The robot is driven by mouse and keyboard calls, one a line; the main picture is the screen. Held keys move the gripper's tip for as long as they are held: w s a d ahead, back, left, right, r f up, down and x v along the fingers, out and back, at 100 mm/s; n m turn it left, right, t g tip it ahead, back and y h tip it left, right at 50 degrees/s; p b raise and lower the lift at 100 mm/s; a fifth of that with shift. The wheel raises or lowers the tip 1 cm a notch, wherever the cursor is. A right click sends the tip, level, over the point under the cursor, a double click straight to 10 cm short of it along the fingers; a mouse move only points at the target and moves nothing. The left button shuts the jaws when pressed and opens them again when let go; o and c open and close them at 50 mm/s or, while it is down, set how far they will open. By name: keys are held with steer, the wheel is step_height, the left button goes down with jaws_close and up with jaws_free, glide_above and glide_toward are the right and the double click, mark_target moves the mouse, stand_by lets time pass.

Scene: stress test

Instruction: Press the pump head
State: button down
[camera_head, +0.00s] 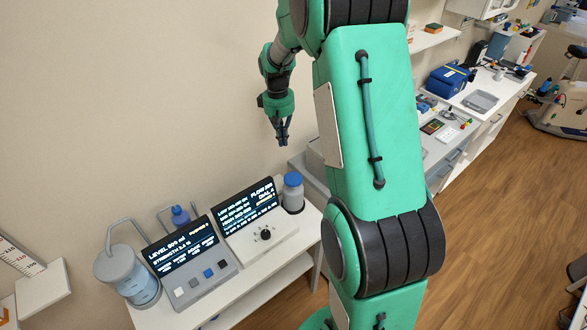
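A bottle with a blue pump-like top (180,214) stands partly hidden behind the left console on the white bench (247,283). A grey-lidded clear container with bluish contents (143,288) and a bent grey tube stands at the bench's left end. I cannot tell for sure which part is the pump head. My gripper (282,141) hangs fingers down in the air, up and to the right of both. No object shows in it. Its dark fingers look close together, but they are too small to tell if they are shut.
The left console (205,284) has a lit screen and several square buttons. The right console (262,236) has a screen and a black knob. A wall scale (20,258) hangs left. My arm hides the middle.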

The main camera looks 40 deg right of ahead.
steer(key=p, duration=0.1)
glide_above(294, 176)
steer(key=w, duration=0.2)
step_height(294, 176, down, 5)
steer(key=shift+s+a+f+g, duration=0.1)
steer(key=shift+s+f+g, duration=0.1)
steer(key=shift+g, duration=0.2)
steer(key=f, duration=0.4)
steer(key=s+f, duration=0.1)
steer(key=f, duration=0.4)
steer(key=f+p, duration=0.1)
steer(key=f, duration=0.3)
steer(key=shift+s+f, duration=0.2)
steer(key=shift+f, duration=0.2)
steer(key=shift+f+b, duration=0.8)
steer(key=shift+f, duration=1.1)
steer(key=shift+r, duration=0.1)
